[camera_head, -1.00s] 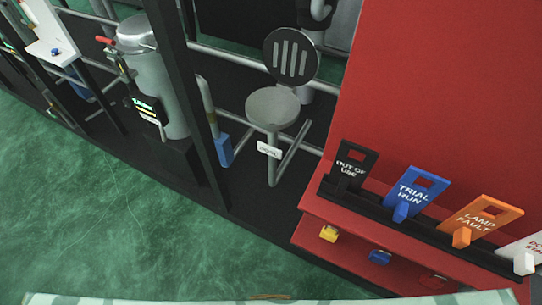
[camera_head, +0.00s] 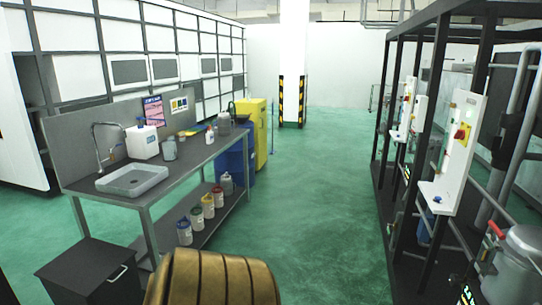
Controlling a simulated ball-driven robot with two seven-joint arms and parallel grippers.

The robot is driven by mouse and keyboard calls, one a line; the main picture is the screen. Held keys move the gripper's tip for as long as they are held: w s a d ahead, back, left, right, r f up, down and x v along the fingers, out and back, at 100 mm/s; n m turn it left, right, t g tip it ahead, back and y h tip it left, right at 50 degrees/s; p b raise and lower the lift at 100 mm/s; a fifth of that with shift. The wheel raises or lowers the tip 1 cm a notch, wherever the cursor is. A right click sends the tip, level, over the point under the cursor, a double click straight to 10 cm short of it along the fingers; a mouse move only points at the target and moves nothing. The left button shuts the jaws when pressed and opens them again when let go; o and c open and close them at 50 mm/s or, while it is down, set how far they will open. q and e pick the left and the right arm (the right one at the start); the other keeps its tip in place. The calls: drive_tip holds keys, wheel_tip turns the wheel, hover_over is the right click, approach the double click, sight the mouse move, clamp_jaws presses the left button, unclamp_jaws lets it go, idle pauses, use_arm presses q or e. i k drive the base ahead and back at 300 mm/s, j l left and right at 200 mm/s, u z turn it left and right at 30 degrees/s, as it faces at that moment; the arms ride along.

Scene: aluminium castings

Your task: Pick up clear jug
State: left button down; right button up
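A small grey, see-through-looking jug (camera_head: 169,149) stands on the steel worktop, just right of a white canister. It is small in the picture, and I cannot tell for certain that it is the clear jug. Neither of my grippers is in view.
The steel bench (camera_head: 190,163) holds a sink (camera_head: 132,180), a white canister (camera_head: 142,141) and other containers. Several coloured-label bottles (camera_head: 207,205) stand on its lower shelf. A black cabinet (camera_head: 92,273) and a gold ribbed object (camera_head: 212,277) are in front. Green floor (camera_head: 310,200) is clear up the middle.

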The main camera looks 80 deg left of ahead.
sight(168, 147)
drive_tip(key=u, duration=3.25)
drive_tip(key=i+l+z, duration=0.2)
drive_tip(key=i+z, duration=0.2)
drive_tip(key=i, duration=0.2)
drive_tip(key=i+z, duration=0.4)
drive_tip(key=i, duration=0.15)
drive_tip(key=i+j+z, duration=0.1)
drive_tip(key=i+z, duration=0.25)
drive_tip(key=i, duration=0.25)
drive_tip(key=i+l+u, duration=0.1)
drive_tip(key=i, duration=1.35)
drive_tip(key=i+u, duration=0.4)
drive_tip(key=i+l+u, duration=0.15)
drive_tip(key=u, duration=0.2)
drive_tip(key=i+l+u, duration=0.2)
drive_tip(key=i+u, duration=0.2)
